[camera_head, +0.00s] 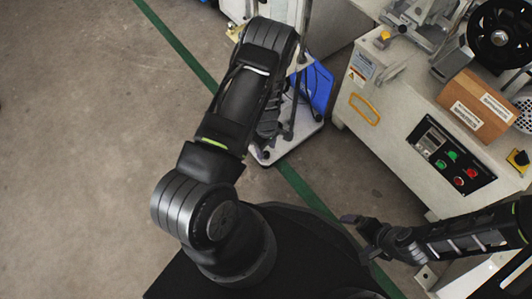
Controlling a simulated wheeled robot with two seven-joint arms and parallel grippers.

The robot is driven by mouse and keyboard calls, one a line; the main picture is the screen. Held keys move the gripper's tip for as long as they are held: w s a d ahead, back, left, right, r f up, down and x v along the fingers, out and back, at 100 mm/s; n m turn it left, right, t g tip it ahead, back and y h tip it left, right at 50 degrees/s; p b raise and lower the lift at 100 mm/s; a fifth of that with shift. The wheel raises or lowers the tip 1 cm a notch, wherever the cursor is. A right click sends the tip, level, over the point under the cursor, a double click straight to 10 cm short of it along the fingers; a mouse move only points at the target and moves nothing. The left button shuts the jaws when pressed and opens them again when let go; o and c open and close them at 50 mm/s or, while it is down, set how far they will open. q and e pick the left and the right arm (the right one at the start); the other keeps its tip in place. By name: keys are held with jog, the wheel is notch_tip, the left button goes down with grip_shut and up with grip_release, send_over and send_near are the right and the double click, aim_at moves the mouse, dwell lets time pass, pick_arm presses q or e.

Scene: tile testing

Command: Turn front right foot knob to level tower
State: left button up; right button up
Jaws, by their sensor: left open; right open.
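No front right foot knob can be made out, and I cannot tell for sure which structure is the tower. A pale machine cabinet (388,123) fills the right side. A white base plate (296,138) with upright posts and a blue part (315,87) stands left of it. My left arm rises from the bottom and bends over at the top. My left gripper (264,149) is open, low over the plate's near left edge and partly hidden by my arm. My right gripper (356,234) comes in from the right, open and empty, near the cabinet's lower front.
A cardboard box (474,108) and a black reel (497,35) sit on top. A green line (180,45) crosses the grey floor. The floor at left is clear.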

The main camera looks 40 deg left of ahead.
aim_at(266, 155)
pick_arm(q)
jog(key=shift+f+b, duration=0.4)
jog(key=shift+f, duration=1.05)
jog(key=shift+c, duration=0.6)
grip_shut()
